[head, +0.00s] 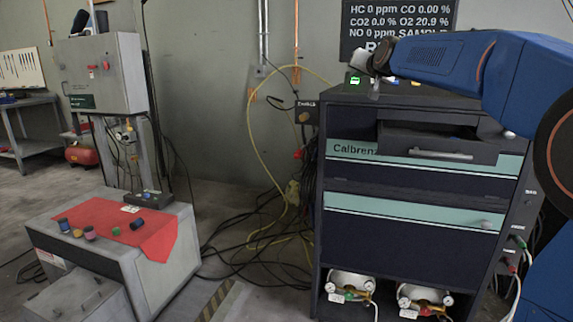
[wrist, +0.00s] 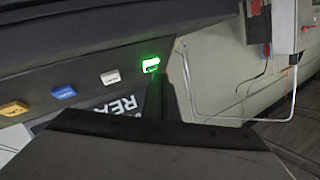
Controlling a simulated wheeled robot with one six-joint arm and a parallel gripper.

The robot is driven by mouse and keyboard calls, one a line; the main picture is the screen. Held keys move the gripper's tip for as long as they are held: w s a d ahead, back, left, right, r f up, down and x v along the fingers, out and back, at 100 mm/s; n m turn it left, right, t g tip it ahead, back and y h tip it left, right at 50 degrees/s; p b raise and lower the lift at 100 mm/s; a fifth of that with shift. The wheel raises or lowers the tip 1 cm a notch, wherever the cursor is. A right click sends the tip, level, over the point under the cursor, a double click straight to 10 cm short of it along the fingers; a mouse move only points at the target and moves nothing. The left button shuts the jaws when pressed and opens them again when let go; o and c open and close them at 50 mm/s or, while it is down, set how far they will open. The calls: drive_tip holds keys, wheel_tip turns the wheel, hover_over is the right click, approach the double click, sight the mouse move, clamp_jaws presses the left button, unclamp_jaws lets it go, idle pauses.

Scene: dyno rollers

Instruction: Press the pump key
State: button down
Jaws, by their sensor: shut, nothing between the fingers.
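In the wrist view a row of keys runs along a dark panel: a yellow key (wrist: 14,108), a blue key (wrist: 64,92), a white key (wrist: 110,77) and a green key (wrist: 151,65) that glows. Their labels are too small to read, so I cannot tell by name which is the pump key. My gripper (wrist: 160,84) is shut and empty, its tip close by the green key; I cannot tell whether they touch.
The dark cabinet (head: 410,190) has a drawer (head: 440,150) pulled out. A display (head: 400,22) behind it shows gas readings and "SAMPLE". Hoses and cables (head: 270,215) lie on the floor to the left, beside a bench with a red cloth (head: 155,235).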

drive_tip(key=s+a+r, duration=0.1)
drive_tip(key=s+r, duration=0.2)
drive_tip(key=r, duration=0.1)
drive_tip(key=shift+s+r, duration=0.3)
drive_tip(key=shift+s, duration=0.05)
drive_tip(key=shift+s, duration=0.1)
idle(0.4)
